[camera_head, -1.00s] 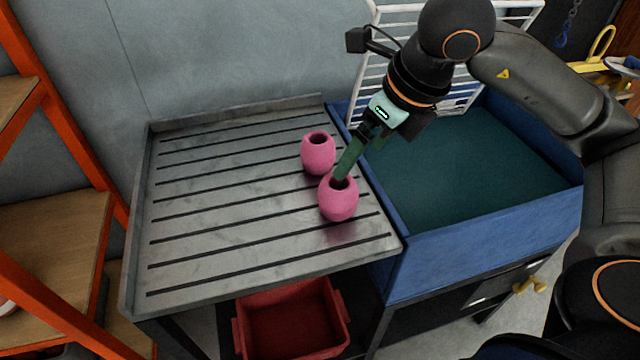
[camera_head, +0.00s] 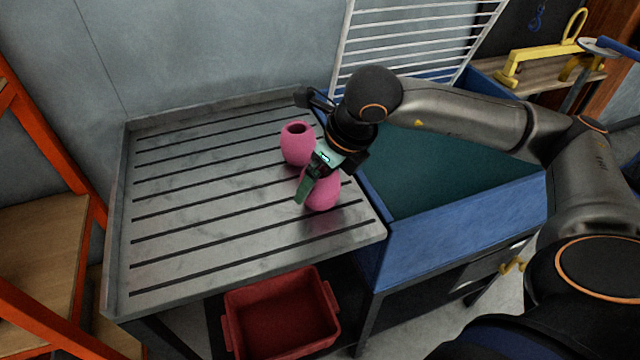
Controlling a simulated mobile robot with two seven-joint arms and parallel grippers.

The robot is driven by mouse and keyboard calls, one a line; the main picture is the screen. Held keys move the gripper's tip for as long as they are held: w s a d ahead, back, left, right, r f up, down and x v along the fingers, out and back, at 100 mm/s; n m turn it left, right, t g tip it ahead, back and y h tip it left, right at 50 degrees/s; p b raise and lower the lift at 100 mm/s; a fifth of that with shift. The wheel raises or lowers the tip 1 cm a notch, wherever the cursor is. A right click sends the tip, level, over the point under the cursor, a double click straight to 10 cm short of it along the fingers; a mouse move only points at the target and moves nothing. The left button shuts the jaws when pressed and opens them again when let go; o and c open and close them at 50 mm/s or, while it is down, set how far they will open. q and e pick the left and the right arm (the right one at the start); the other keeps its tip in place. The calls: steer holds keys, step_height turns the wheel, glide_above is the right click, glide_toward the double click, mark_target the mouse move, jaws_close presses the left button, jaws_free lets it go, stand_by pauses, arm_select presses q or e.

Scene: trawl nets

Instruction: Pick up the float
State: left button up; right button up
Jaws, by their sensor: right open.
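Two pink floats stand on the slatted grey metal table. The far float (camera_head: 297,144) shows its dark top hole and is clear of my fingers. The near float (camera_head: 323,192) is partly hidden behind my right gripper (camera_head: 305,190). The gripper's green fingers point down and to the left, across the near float's left side. They are open; I cannot tell whether they touch the float or straddle it. My left gripper is not in view.
The slatted table (camera_head: 200,215) is bare on its left. A blue bin (camera_head: 460,215) with a dark green inside adjoins it on the right. A red crate (camera_head: 285,318) sits below. A white wire rack (camera_head: 415,45) stands behind, and an orange shelf frame (camera_head: 40,140) at left.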

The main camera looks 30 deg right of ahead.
steer(key=c, duration=1.1)
steer(key=shift+r, duration=0.2)
